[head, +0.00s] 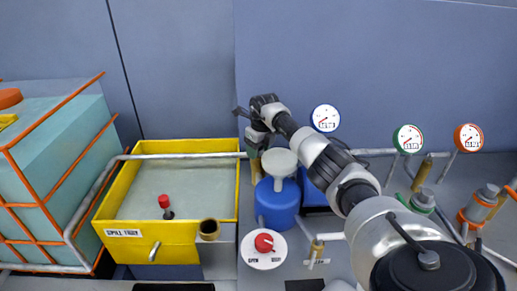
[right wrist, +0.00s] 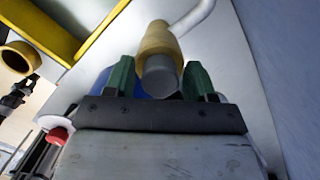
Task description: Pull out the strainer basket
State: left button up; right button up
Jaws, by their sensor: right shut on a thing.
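My right gripper (head: 250,136) is at the pipe beside a blue canister (head: 278,200) with a pale grey top. In the right wrist view its green fingers (right wrist: 159,82) stand on either side of a brass cylinder (right wrist: 158,42) with a round grey end. The gripper is shut on this grey-ended brass cylinder. The brass cylinder also shows below the gripper in the head view (head: 255,170). No separate strainer basket can be made out; I cannot tell whether the grey end belongs to it. My left gripper is not in view.
A yellow spill tray (head: 121,231) with a red-topped part (head: 165,203) stands left of the gripper. A red knob (head: 264,243) sits in front of the canister. Gauges (head: 325,118) and pipes line the wall at right. A teal tank (head: 60,150) stands far left.

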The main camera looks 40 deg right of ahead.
jog(key=shift+r+p, duration=0.35)
jog(key=shift+r, duration=0.1)
dwell(0.5)
jog(key=shift+r+p, duration=2.7)
jog(key=shift+r, duration=0.95)
